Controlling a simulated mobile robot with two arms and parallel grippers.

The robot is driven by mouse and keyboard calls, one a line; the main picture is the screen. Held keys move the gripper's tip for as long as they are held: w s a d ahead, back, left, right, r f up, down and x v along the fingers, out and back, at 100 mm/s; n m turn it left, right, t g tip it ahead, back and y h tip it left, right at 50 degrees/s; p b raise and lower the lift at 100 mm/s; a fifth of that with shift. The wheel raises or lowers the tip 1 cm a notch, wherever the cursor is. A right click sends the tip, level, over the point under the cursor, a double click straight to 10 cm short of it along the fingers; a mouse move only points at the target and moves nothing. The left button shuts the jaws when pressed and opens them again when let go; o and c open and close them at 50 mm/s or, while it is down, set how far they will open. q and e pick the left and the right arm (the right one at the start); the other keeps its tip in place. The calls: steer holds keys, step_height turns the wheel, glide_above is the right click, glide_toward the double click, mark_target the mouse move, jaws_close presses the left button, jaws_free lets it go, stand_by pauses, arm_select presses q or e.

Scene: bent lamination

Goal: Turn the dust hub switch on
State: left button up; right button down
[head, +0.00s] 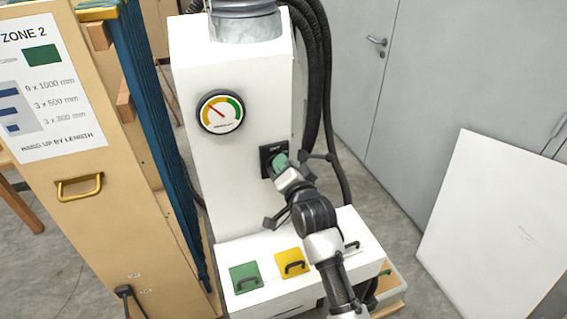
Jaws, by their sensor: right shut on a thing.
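The dust hub is a tall white cabinet (235,165) in the middle of the head view. Its switch (267,151) is a black plate on the front face, with a green part showing at the tip of my right gripper. My right gripper (282,164) reaches up from below and is shut on the switch's green knob. The gripper and wrist hide much of the knob, so I cannot tell its exact turn. A round gauge (221,112) sits above left of the switch, its needle pointing up and left. My left gripper is not in view.
Below the switch, a white ledge carries a green handled panel (246,277) and a yellow one (290,262). A wooden rack (70,215) stands close on the left. Black hoses (318,80) hang on the right. A white board (490,225) leans at the right.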

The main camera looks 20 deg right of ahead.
steer(key=shift+m, duration=0.8)
steer(key=shift+d+f, duration=0.1)
steer(key=c, duration=1)
jaws_free()
steer(key=shift+c, duration=0.2)
steer(key=s+b, duration=0.2)
steer(key=s, duration=0.8)
steer(key=shift+s+d, duration=0.2)
steer(key=shift+s, duration=0.2)
steer(key=shift+f, duration=0.1)
